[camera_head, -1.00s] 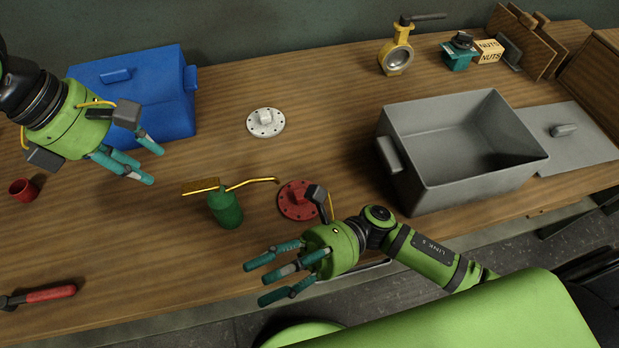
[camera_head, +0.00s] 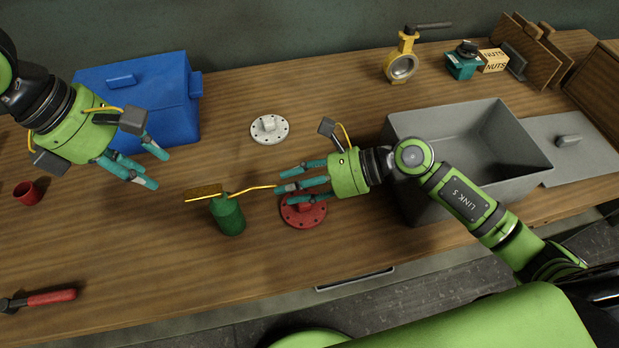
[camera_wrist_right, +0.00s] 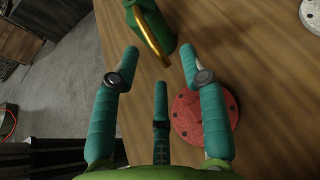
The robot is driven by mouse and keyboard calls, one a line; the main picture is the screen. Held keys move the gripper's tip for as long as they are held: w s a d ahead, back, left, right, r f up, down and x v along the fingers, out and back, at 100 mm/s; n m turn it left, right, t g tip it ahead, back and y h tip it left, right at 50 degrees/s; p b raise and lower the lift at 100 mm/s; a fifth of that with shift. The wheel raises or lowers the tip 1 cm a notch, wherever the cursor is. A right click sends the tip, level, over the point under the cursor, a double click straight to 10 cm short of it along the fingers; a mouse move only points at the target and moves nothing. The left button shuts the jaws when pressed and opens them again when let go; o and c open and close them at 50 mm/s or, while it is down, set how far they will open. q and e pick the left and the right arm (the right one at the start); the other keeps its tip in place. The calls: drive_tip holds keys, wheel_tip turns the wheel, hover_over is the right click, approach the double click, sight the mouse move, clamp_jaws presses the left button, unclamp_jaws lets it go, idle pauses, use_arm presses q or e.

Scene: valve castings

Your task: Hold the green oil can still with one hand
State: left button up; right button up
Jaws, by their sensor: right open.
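The green oil can (camera_head: 229,217) stands upright on the wooden table, with a brass lever at its top left and a thin brass spout pointing right. My right gripper (camera_head: 282,186) is open and empty, to the right of the can's body and beside the spout tip, above the red flange. In the right wrist view the green oil can (camera_wrist_right: 160,35) lies ahead, beyond the spread fingers (camera_wrist_right: 160,75); its top is cut off. My left gripper (camera_head: 160,170) hangs in front of the blue box, left of the can, its fingers apart and empty.
A red flange (camera_head: 304,214) lies under my right fingers, and a white flange (camera_head: 269,129) lies behind. The blue box (camera_head: 150,90) stands at back left, a grey bin (camera_head: 410,195) at right. A red cup (camera_head: 27,194) and a red-handled tool (camera_head: 50,298) are left.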

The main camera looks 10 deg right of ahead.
drive_tip(key=shift+x, duration=1.7)
clamp_jaws()
use_arm(q)
clamp_jaws()
use_arm(e)
drive_tip(key=shift+r, duration=0.1)
idle(0.5)
use_arm(q)
drive_tip(key=shift+d, duration=0.1)
